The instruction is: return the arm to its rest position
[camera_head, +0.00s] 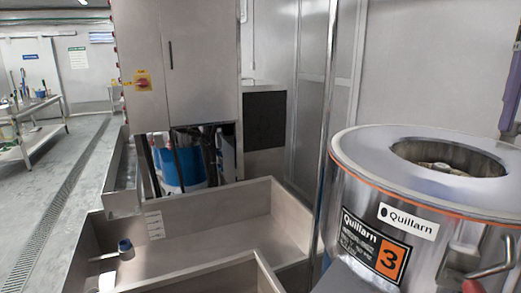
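Neither of my grippers shows in the head view, and no arm of mine can be made out for sure. The grinder is a large round steel drum (335,205) at the right, with an orange line below its rim and "Quillarn" labels. Its grey lid (365,150) has a round opening (448,158) with a metal part inside. A bent metal handle (495,268) sticks out at its lower right, near a small red part (465,258). The drum's lower part is cut off by the frame.
A pale open-topped bin (200,262) stands left of the drum. Behind it is a tall steel cabinet (205,60) with a red switch (143,84) and a blue container (183,168) below. A purple upright part (511,95) is at the right edge. Open floor (60,185) lies at left.

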